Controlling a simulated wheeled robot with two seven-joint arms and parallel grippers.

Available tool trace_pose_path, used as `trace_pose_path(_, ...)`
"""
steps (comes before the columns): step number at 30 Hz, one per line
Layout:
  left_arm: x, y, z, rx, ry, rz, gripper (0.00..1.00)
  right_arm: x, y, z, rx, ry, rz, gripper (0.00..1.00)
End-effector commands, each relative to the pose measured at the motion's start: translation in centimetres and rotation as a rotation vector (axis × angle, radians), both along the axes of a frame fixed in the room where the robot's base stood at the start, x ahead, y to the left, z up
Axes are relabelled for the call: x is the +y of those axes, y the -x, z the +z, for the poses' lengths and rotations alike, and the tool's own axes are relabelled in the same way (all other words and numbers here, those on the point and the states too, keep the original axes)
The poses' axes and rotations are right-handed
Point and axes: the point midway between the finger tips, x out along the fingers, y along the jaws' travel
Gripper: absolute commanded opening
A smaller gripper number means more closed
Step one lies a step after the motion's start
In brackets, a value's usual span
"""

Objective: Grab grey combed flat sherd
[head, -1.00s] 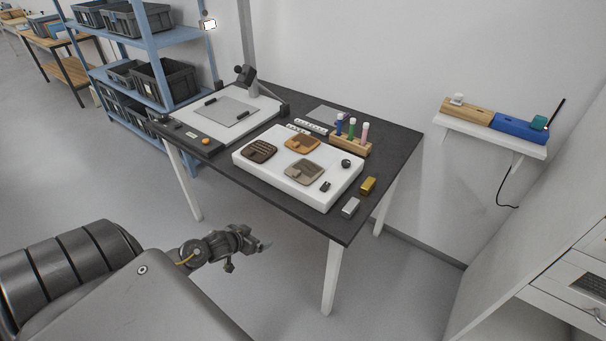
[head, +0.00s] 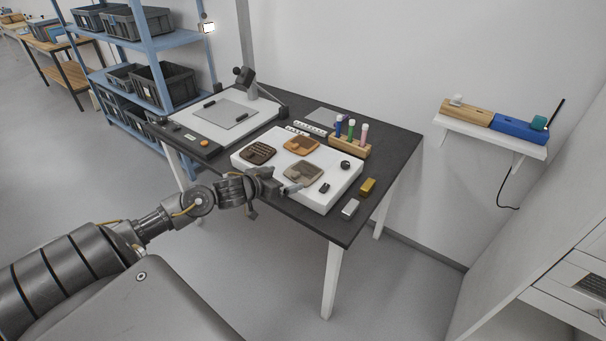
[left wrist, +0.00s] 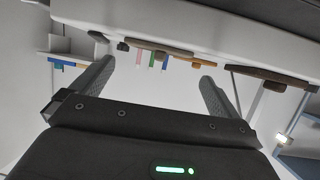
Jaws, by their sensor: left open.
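The grey combed flat sherd (head: 302,173) lies on the front part of the white slab (head: 322,206) on the dark table. A dark brown sherd (head: 258,153) lies to its left and an orange-brown sherd (head: 301,144) behind it. My left gripper (head: 290,188) is at the slab's front edge, just left of and short of the grey sherd, apart from it. In the left wrist view the two fingers (left wrist: 158,85) are spread with nothing between them. My right gripper is out of view.
A wooden rack with coloured tubes (head: 350,146) stands behind. A drawing board (head: 225,118) lies at left.

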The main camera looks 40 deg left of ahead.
Motion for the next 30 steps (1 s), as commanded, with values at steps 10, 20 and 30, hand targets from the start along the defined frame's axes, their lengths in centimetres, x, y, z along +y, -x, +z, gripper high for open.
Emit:
trace_pose_path(10,-0.2,-1.6,-0.6,-0.002,0.002,0.000,1.00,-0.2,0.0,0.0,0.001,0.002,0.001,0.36)
trace_pose_path(20,-0.6,-5.2,-2.3,-0.001,0.001,0.000,1.00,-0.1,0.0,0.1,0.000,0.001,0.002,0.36)
trace_pose_path(30,-0.6,-5.4,-2.3,0.000,0.000,0.000,0.88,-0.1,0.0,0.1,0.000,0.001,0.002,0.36)
